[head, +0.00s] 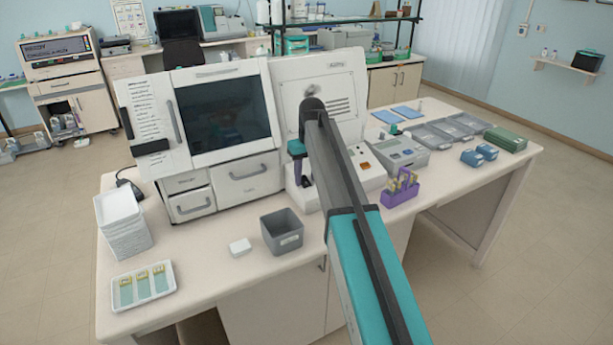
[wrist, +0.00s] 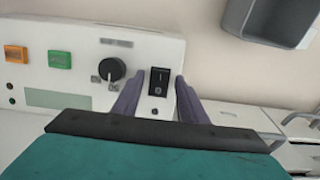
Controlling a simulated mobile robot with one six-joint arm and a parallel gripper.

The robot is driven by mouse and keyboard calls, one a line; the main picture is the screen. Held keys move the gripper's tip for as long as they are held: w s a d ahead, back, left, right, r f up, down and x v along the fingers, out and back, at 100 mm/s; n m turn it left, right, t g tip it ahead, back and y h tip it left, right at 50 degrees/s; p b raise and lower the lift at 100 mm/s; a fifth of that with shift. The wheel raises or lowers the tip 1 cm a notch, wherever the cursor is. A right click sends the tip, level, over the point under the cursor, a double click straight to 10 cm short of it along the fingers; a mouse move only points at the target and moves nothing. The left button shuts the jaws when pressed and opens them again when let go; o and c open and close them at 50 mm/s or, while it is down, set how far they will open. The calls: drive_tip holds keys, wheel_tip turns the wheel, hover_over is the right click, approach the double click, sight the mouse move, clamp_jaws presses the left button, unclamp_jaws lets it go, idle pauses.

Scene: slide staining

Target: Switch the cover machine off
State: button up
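The cover machine (head: 330,92) appears to be the white unit with a vented upright panel and a low front control panel (head: 345,160). In the wrist view, that control panel (wrist: 85,48) carries a black rocker switch (wrist: 158,80), a black round knob (wrist: 112,69), a green button (wrist: 60,60) and an orange button (wrist: 16,54). I cannot tell which way the rocker is pressed. My gripper (wrist: 157,98) has its two purple fingers apart, one on each side of the switch, with nothing between them that it holds. In the head view, my gripper (head: 301,172) points down over the panel's left end.
A large white machine with a dark window (head: 228,115) stands directly left. A grey bin (head: 282,232) stands in front, also seen in the wrist view (wrist: 270,20).

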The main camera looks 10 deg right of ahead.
wheel_tip(320, 180, up, 14)
drive_tip(key=s+b, duration=0.1)
drive_tip(key=b, duration=0.3)
drive_tip(key=shift+s+d+f, duration=0.2)
drive_tip(key=shift+s+d, duration=0.05)
drive_tip(key=shift+s, duration=0.15)
idle(0.5)
